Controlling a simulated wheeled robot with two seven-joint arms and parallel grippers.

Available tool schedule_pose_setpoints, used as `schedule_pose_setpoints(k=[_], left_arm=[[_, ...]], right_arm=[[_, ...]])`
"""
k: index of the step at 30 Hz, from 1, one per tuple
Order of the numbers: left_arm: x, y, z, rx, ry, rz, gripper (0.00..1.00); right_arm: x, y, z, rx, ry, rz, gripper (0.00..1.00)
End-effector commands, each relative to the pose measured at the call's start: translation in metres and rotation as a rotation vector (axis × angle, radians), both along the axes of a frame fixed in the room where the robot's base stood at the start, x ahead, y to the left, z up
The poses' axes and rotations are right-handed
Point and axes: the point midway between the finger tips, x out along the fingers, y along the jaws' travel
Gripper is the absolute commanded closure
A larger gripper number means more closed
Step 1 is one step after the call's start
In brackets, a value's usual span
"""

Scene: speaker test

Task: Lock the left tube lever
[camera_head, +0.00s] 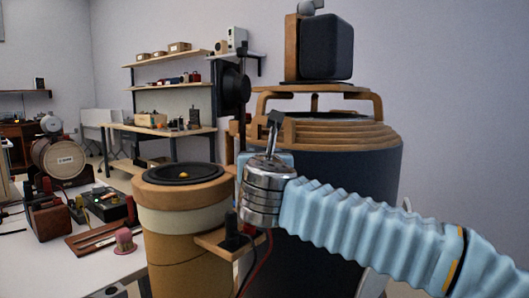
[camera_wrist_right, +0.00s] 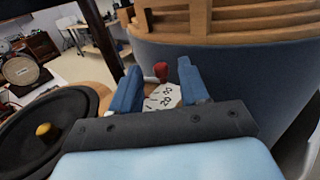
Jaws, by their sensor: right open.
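In the right wrist view, a small lever with a red knob (camera_wrist_right: 162,70) stands beside a white plate (camera_wrist_right: 165,97) with black numbers. My right gripper (camera_wrist_right: 157,66) has two blue fingers, spread apart, one on each side of the knob. I see no clear contact with the knob. In the head view my right wrist (camera_head: 264,192) is between a wooden tube with a speaker cone (camera_head: 180,172) and a large dark cylinder (camera_head: 330,200). It hides the fingers and the lever there. My left gripper is not in view.
The dark cylinder has a slatted wooden top (camera_head: 330,132) with a dark speaker box (camera_head: 326,47) above. A wooden bracket (camera_head: 222,243) with a black plug sits below my wrist. A white table (camera_head: 85,262) with devices stands at the left. Shelves are at the back.

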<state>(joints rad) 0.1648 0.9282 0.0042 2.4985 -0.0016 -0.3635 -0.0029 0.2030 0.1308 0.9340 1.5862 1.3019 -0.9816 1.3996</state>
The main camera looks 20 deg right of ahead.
Motion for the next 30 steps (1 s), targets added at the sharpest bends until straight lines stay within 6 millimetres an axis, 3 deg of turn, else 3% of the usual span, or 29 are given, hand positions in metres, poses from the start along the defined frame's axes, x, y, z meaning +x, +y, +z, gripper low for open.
schedule_pose_setpoints(k=[4,12,14,21,30], left_arm=[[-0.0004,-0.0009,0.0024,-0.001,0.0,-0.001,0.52],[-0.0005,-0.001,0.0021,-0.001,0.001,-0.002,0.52],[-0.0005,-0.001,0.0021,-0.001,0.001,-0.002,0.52],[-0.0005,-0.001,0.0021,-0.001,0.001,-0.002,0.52],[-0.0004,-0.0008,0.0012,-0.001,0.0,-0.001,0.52]], right_arm=[[0.0105,-0.0026,0.0002,0.0,0.0,0.0,0.55],[0.012,-0.0032,-0.0001,0.0,-0.001,0.0,0.55],[0.012,-0.0033,-0.0001,0.0,-0.001,0.0,0.61],[0.0118,-0.0031,-0.0001,0.0,-0.001,0.0,0.98],[0.0122,-0.0044,-0.0003,-0.001,-0.002,0.013,1.0]])
